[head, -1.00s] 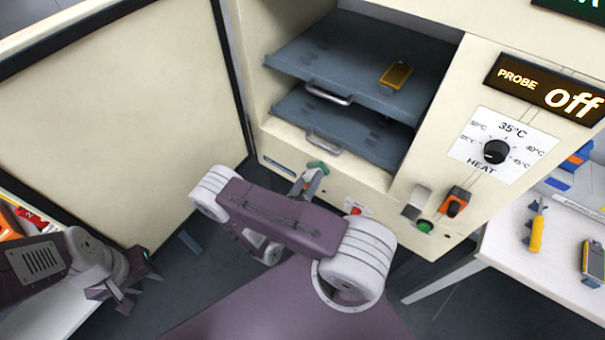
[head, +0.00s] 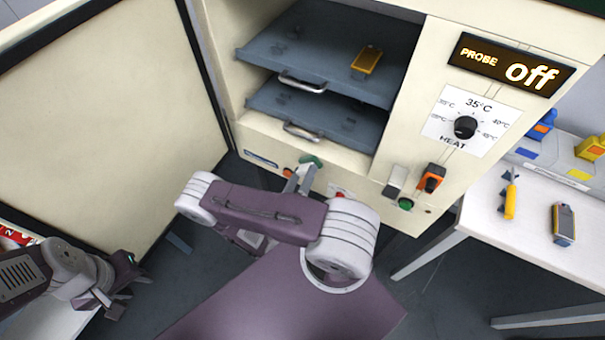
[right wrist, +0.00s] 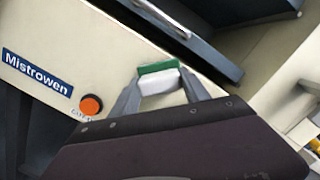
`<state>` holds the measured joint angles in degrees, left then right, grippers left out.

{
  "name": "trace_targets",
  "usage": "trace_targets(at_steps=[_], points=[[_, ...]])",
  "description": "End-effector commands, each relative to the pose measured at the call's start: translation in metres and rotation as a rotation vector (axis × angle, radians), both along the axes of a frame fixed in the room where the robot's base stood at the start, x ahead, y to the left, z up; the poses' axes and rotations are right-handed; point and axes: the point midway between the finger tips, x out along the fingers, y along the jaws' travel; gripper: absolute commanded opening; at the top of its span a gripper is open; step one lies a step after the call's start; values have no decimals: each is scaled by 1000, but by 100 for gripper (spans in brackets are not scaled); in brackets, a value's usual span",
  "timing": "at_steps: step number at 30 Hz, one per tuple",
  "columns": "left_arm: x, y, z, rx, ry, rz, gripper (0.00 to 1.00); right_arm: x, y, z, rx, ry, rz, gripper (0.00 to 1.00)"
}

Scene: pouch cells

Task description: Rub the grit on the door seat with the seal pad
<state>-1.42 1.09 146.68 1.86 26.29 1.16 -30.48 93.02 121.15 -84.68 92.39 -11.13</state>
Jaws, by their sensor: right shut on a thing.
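The seal pad, a small block with a green top and white lower part, shows in the right wrist view (right wrist: 158,80) and as a green patch in the head view (head: 311,161). My right gripper (right wrist: 160,84) is shut on it, low at the cabinet front. The door seat (head: 345,163) is the cream front frame around the cabinet opening; the pad is close to its lower edge, and I cannot tell whether it touches. I cannot make out any grit. My left gripper (head: 122,282) is open and empty, near the open door's lower edge.
The cabinet door (head: 95,120) stands open at the left. Two grey trays with handles fill the cabinet; a yellow cell (head: 367,60) lies on the upper tray (head: 300,50). The heat dial (head: 466,127) and switches are at right. A white table (head: 485,235) holds tools.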

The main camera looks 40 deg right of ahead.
Motion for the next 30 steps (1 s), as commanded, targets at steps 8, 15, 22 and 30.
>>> trace_targets(at_steps=[8, 15, 22, 30], points=[[0, 0, -8, 0, 0, 0, 36, 26, 13, -2, 2, -3, 0, 16], [0, 0, -9, 0, 0, 0, 36, 33, 16, 0, 1, -2, 0, 16], [0, 0, -16, 0, 0, 0, 36, 52, 22, -1, 2, -6, 0, 16], [0, 0, -21, 0, 0, 0, 36, 69, 28, 0, 1, -2, 2, 16]])
